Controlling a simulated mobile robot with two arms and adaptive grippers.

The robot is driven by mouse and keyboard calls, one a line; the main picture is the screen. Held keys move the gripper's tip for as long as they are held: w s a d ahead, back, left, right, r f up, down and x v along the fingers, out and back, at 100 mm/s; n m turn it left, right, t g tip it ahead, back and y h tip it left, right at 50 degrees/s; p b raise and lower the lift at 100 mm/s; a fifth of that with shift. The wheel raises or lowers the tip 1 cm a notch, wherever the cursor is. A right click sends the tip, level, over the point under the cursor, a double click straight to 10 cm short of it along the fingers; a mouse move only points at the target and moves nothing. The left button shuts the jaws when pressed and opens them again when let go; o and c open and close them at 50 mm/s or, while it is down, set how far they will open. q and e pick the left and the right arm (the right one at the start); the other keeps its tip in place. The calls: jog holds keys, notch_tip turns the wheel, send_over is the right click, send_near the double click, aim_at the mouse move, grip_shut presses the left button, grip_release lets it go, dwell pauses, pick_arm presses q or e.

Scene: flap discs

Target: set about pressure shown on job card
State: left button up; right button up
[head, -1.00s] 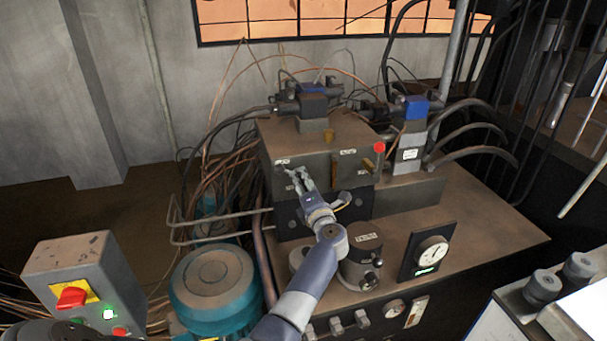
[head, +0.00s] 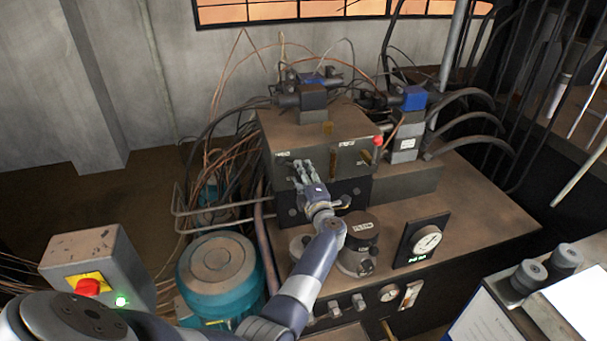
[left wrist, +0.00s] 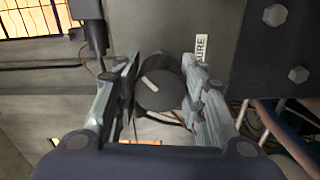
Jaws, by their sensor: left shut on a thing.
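My left gripper (head: 314,170) is at the front face of the grey hydraulic block (head: 345,125). In the left wrist view, its two fingers (left wrist: 160,95) are on either side of a dark round knob (left wrist: 160,90) with a pale pointer line. They are shut on it. A white label (left wrist: 202,48) ending in "URE" is beside the knob. In the head view the fingers hide the knob. A round white-faced gauge (head: 427,240) with a small green display sits on the bench at right; its reading is too small to read. My right gripper is not in view.
A red-tipped lever (head: 378,140) stands right of the gripper. A metal cylinder (head: 357,245) stands below it. A teal motor (head: 217,270) and a switch box (head: 97,262) are at left.

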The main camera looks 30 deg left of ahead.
pick_arm(q)
jog(key=shift+f, duration=0.1)
jog(key=o, duration=1.1)
jog(key=shift+c, duration=0.2)
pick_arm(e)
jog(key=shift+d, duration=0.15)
